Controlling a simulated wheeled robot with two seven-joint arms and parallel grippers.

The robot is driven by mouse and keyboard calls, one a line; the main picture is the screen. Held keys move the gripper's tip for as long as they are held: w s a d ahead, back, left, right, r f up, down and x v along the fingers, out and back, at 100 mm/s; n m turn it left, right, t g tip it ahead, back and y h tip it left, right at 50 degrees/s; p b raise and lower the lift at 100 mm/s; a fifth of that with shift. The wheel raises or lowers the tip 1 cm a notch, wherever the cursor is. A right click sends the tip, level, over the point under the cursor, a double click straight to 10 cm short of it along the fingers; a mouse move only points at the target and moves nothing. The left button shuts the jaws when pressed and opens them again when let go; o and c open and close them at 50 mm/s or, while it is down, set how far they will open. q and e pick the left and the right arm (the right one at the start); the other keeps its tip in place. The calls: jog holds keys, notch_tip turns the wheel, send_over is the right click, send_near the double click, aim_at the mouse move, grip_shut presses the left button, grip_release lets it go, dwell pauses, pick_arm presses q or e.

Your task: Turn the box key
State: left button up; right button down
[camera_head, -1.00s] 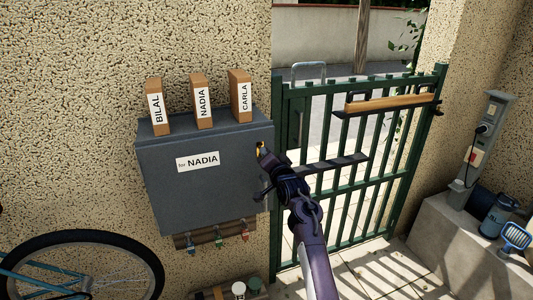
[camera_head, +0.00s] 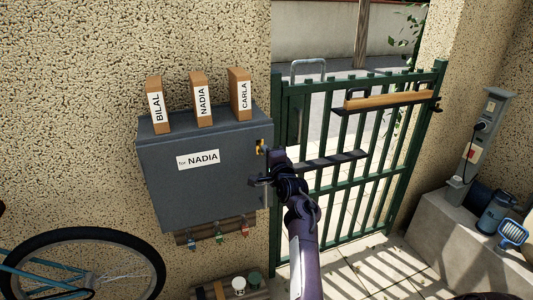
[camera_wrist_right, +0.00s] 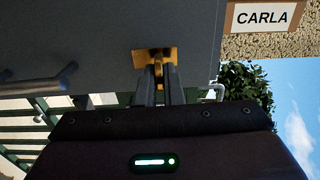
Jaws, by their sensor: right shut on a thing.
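The grey box (camera_head: 195,190) hangs on the pebbled wall, with a white label reading "for NADIA". Its gold key (camera_head: 260,147) is at the right end of the front. My right gripper (camera_head: 266,152) is at the key from the lower right. In the right wrist view the two fingers (camera_wrist_right: 158,85) are closed on the key (camera_wrist_right: 158,66), in front of a gold plate (camera_wrist_right: 148,56). The fingers hide part of the key. My left gripper is not in view.
Three labelled wooden blocks, BILAL (camera_head: 156,105), NADIA (camera_head: 202,100) and CARLA (camera_head: 240,95), stand on the box top. Small keys (camera_head: 218,238) hang below the box. A green gate (camera_head: 375,160) is to the right. A bicycle wheel (camera_head: 85,265) is at lower left.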

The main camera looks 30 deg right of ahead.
dwell(0.5)
jog(key=c, duration=1.6)
grip_release()
jog(key=shift+o, duration=0.2)
